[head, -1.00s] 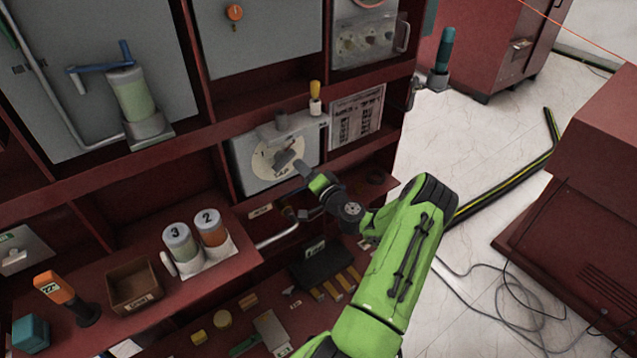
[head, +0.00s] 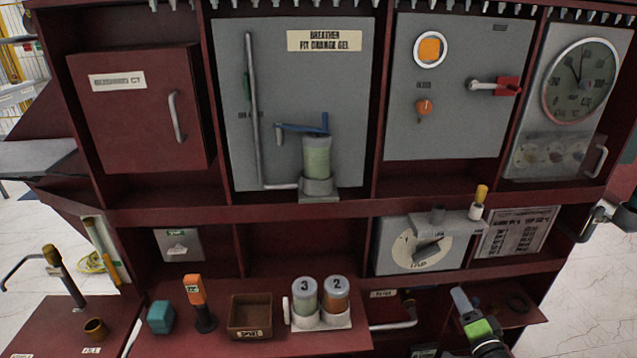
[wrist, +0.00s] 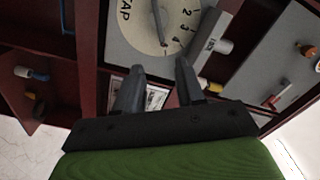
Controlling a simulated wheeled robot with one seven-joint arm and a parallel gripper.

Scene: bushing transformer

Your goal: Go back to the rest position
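My gripper (head: 464,302) shows at the lower right of the head view, in front of the cabinet and below the tap panel (head: 392,246). In the wrist view its two grey fingers (wrist: 158,78) stand apart with nothing between them, so it is open and empty. The round tap dial (wrist: 143,22), marked with numbers, lies beyond the fingers and apart from them. In the head view the dial (head: 408,252) has a dark grey handle (head: 430,248) across it. Most of my arm is out of the head view.
The red cabinet's lower shelf holds an orange-topped tool (head: 195,290), a small brown bin (head: 250,316) and canisters 3 (head: 305,295) and 2 (head: 336,295). Pale floor (head: 578,290) is free at right.

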